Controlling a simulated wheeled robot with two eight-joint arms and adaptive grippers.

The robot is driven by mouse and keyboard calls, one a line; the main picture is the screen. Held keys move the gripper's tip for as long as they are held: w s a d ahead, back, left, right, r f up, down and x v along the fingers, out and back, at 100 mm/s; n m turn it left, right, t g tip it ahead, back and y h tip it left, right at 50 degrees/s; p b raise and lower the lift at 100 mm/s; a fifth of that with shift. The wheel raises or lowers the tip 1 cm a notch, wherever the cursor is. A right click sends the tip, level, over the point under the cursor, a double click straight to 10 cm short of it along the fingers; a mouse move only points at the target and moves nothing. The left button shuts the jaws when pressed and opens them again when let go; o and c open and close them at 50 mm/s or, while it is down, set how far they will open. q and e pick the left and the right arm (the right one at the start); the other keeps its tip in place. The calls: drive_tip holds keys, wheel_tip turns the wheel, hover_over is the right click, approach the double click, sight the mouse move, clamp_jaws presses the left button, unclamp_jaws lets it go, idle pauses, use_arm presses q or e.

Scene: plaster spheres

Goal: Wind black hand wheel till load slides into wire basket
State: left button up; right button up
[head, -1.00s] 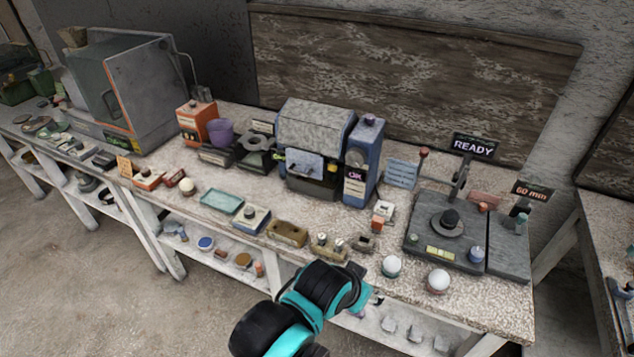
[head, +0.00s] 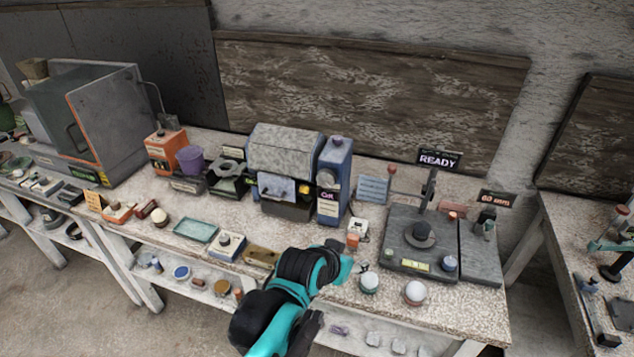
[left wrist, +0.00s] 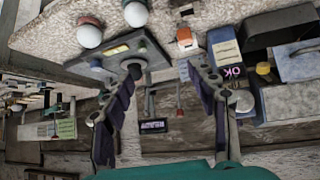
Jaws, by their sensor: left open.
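My left arm reaches in from the bottom of the head view. Its gripper (left wrist: 165,65) is open in the left wrist view, with nothing between the fingers. No wire basket is clearly visible, and I cannot pick out the load. A black knob (head: 422,229) stands on a round base on the grey plate (head: 402,262). In the left wrist view this knob (left wrist: 135,71) shows beside one finger. My right gripper is out of view.
Two white balls (head: 369,282) (head: 414,292) sit at the bench's front edge. A READY sign (head: 437,159) and a red-knobbed lever (head: 391,172) rise behind the plate. A teal tray (head: 196,230) lies left of my arm. Another bench (head: 560,225) stands at right.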

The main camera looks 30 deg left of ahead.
use_arm(q)
drive_tip(key=w+a+r+n+t+y+p, duration=0.1)
drive_tip(key=w+a+r+t+p, duration=0.1)
drive_tip(key=w+a+r, duration=0.4)
drive_tip(key=n+t+y, duration=0.1)
drive_tip(key=t+y, duration=0.1)
approach(325, 180)
drive_tip(key=w, duration=0.2)
drive_tip(key=x, duration=0.3)
drive_tip(key=f+b+x, duration=0.1)
drive_tip(key=x, duration=0.3)
drive_tip(key=shift+s+a, duration=0.15)
drive_tip(key=shift+s, duration=0.15)
drive_tip(key=shift+w+a+f, duration=0.1)
drive_tip(key=shift+w, duration=0.4)
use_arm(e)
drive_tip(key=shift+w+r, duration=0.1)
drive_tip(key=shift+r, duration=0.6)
use_arm(q)
drive_tip(key=c, duration=0.8)
